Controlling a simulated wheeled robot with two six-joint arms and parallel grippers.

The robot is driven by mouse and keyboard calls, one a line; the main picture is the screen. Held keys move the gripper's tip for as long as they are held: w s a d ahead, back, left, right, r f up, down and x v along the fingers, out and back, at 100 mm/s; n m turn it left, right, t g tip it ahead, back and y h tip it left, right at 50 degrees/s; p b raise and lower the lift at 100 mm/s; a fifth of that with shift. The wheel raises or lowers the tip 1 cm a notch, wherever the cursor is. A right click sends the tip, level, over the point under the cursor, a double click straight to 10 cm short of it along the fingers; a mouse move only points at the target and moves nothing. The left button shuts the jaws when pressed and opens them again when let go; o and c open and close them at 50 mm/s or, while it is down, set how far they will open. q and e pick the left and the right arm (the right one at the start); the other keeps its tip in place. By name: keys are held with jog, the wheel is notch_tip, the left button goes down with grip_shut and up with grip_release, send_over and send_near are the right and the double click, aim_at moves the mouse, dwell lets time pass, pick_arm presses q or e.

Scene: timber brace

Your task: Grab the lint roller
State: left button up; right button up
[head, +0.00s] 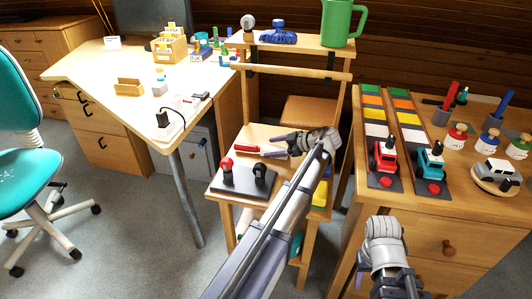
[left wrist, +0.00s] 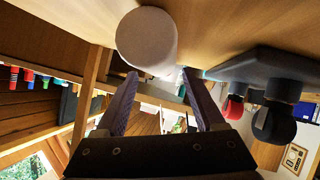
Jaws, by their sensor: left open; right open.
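The lint roller (head: 245,148) lies on the small wooden stand, its red handle pointing left and its roll end toward my left gripper. In the left wrist view a pale cylinder (left wrist: 147,38), apparently its roll, shows nearly end-on just beyond the fingertips; the handle is hidden there. My left gripper (head: 276,146) is open and empty, low over the stand, pointing left at the roller. Its spread fingers (left wrist: 160,85) show in the wrist view, and I cannot tell whether they touch the roll. My right gripper (head: 397,290) is open at the lower right, away from the roller.
A dark base (head: 242,183) with red and black knobs sits at the stand's front, close to the left gripper; it also shows in the wrist view (left wrist: 262,68). A shelf (head: 290,42) with a green jug (head: 337,22) rises behind. Desks stand on both sides.

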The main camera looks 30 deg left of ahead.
aim_at(268, 148)
pick_arm(q)
jog(key=b+x, duration=0.1)
jog(key=x, duration=0.3)
jog(key=shift+f+b, duration=0.1)
jog(key=shift+b, duration=0.3)
jog(key=shift+s+a, duration=0.1)
jog(key=shift+a, duration=0.15)
grip_shut()
